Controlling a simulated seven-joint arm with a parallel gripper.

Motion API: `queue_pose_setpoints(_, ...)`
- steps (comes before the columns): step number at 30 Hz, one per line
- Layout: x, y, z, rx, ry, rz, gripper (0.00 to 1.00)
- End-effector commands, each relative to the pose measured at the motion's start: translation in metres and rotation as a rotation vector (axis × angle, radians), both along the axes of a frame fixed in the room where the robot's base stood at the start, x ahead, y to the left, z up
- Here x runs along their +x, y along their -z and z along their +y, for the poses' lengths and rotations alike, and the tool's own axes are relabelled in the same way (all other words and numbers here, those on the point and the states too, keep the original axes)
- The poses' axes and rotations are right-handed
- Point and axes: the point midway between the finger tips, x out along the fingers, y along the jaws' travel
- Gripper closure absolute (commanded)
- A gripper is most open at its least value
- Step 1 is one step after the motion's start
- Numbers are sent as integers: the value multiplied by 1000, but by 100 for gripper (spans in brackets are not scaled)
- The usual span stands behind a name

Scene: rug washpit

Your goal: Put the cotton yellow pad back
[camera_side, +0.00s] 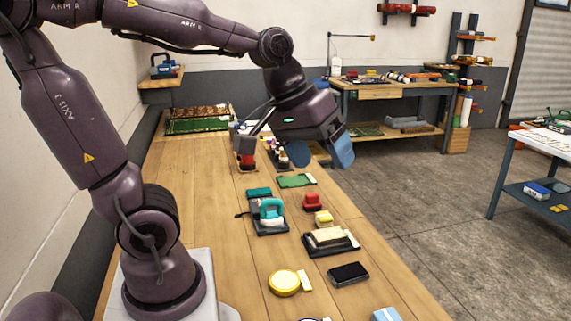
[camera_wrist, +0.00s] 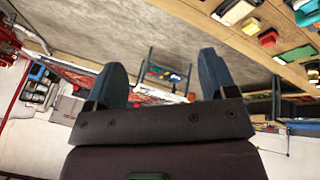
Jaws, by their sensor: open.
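Two yellow items could be the cotton yellow pad, and I cannot tell which. One is a small yellow block (camera_side: 323,217) with a pale top, lying on the bench between a red block and a black tray. It also shows at the top right of the wrist view (camera_wrist: 252,26). The other is a round yellow pad (camera_side: 283,282) with a cream strip beside it, at the near part of the bench. My gripper (camera_side: 321,153) is open with blue fingers, raised above the bench's right edge, away from both. In the wrist view (camera_wrist: 163,62) nothing is between the fingers.
The wooden bench (camera_side: 200,200) holds a black tray (camera_side: 345,250) with a cream block, a red block (camera_side: 312,202), a green pad (camera_side: 296,181), a teal-handled tool (camera_side: 271,209) and a dark block (camera_side: 348,274). Bottles (camera_side: 277,155) stand behind my gripper.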

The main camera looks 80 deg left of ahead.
Motion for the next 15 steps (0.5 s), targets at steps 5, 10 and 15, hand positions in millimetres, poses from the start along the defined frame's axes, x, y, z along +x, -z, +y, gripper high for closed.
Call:
queue_pose_setpoints(5,-46,-2,-22,232,368,-61,22)
queue_pose_setpoints(10,-61,1,-25,329,501,-78,22)
queue_pose_setpoints(15,-62,1,-25,337,513,-78,22)
